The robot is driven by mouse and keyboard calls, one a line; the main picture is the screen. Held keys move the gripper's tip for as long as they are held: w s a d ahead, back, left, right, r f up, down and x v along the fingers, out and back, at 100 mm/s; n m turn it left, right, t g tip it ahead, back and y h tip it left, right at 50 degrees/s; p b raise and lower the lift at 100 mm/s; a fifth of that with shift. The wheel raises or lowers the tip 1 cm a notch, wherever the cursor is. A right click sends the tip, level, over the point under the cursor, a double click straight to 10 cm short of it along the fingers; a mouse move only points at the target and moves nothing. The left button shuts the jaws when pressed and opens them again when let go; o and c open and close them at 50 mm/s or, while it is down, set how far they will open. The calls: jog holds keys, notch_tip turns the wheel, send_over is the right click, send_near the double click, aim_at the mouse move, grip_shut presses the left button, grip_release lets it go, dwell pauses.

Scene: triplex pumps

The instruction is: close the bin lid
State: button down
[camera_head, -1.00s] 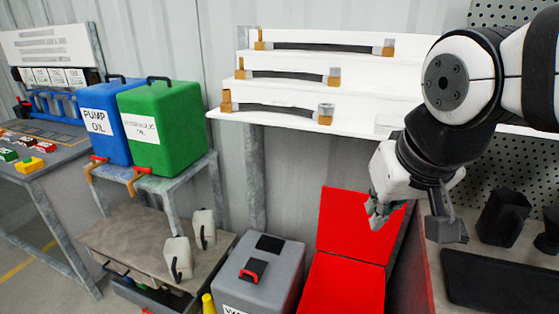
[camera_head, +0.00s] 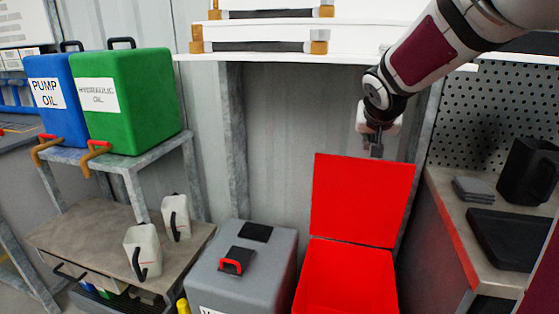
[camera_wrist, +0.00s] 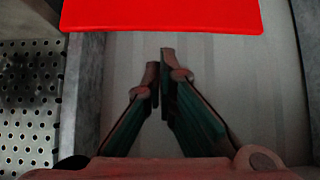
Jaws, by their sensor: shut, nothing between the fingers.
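The red bin (camera_head: 344,280) stands at the bottom centre of the head view. Its red lid (camera_head: 362,200) is open and stands upright at the back of the bin. My gripper (camera_head: 375,152) is shut and empty. In the head view it is near the lid's top edge, towards the right corner; whether it touches the lid cannot be told. In the wrist view the shut fingers (camera_wrist: 163,62) point at the wall, and part of the red lid (camera_wrist: 160,14) fills the top, apart from the fingertips.
A grey bin (camera_head: 245,270) with a red handle stands just left of the red bin. A workbench (camera_head: 440,215) with black trays is close on the right. White shelves (camera_head: 270,54) hang above. A metal post (camera_wrist: 84,100) stands beside the fingers in the wrist view.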

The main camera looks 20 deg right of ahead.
jog(key=b+x, duration=0.1)
jog(key=x, duration=1.2)
jog(key=shift+w+d+r, duration=0.15)
jog(key=shift+w+d, duration=0.05)
jog(key=shift+d, duration=0.15)
jog(key=shift+s, duration=0.1)
